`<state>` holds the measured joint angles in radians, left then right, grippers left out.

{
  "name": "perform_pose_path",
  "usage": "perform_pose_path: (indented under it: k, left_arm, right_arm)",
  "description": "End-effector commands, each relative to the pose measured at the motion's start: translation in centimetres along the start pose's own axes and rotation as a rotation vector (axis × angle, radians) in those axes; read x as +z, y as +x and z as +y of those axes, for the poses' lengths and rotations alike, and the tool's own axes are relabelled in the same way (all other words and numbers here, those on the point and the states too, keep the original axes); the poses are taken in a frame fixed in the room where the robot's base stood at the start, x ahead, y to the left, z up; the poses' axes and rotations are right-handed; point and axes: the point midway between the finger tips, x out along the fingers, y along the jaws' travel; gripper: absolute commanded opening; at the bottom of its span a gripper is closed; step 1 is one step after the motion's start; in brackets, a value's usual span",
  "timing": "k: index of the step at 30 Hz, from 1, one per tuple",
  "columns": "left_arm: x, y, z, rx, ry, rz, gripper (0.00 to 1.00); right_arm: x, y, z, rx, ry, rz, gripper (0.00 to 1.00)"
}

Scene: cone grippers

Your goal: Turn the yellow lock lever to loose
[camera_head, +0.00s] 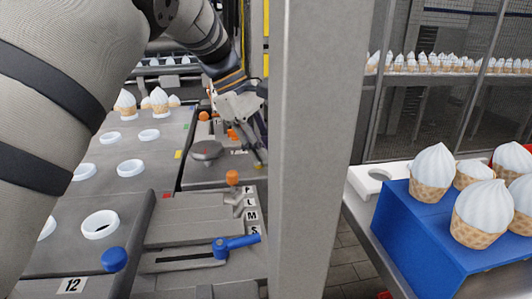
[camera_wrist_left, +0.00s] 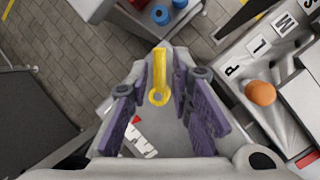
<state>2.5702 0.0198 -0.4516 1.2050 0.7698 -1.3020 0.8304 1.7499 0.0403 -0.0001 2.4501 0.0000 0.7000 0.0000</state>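The yellow lock lever (camera_wrist_left: 159,72) shows in the left wrist view as a flat bar with a round hub, pointing toward the top of the picture. My left gripper (camera_wrist_left: 163,105) is open, with one purple-padded finger on each side of the lever's hub. Gaps show between the pads and the lever. In the head view my left gripper (camera_head: 256,135) hangs over the machine beside the grey post, and only a small yellow tip (camera_head: 261,165) shows below it. A white label (camera_wrist_left: 140,140) lies partly hidden between the fingers. My right gripper is not in view.
An orange knob (camera_head: 232,178) stands beside the P, L, M, S labels (camera_head: 251,209). A blue lever (camera_head: 236,245) and blue knob (camera_head: 114,259) are nearer. A grey post (camera_head: 318,150) stands right of the gripper. A blue stand (camera_head: 420,235) holds cones at right.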

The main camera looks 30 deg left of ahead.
Motion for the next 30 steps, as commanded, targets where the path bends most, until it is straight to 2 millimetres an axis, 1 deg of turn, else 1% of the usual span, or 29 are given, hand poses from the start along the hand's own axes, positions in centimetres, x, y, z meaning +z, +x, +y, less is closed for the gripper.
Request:
perform_pose_path:
  k: [1, 4, 11, 12, 14, 15, 23, 30]
  left_arm:
    - [0.05, 0.57, -0.04, -0.002, 0.0, 0.0, 0.2]
    - [0.0, 1.25, -0.03, 0.0, 0.0, 0.0, 0.2]
    - [0.0, 1.43, -0.01, 0.0, 0.0, 0.0, 0.2]
    - [0.0, 1.42, -0.01, 0.0, 0.0, 0.0, 0.15]
    - [0.0, 1.41, -0.01, 0.0, 0.0, 0.0, 0.02]
    - [0.0, 1.41, -0.01, 0.0, 0.0, 0.0, 0.0]
    - [0.0, 1.38, -0.04, -0.004, 0.01, -0.003, 0.0]
    - [-0.08, 1.25, -0.19, -0.039, 0.101, -0.024, 0.0]
  right_arm:
    - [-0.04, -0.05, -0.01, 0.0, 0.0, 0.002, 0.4]
    - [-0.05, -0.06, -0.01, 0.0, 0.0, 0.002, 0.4]
    - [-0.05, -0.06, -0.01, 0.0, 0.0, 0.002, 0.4]
    - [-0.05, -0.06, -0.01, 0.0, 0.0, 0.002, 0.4]
    - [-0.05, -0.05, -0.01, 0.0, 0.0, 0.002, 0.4]
    - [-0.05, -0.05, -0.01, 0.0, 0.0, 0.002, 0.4]
    - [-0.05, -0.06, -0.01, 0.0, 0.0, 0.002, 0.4]
    - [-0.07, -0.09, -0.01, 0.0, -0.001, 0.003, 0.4]
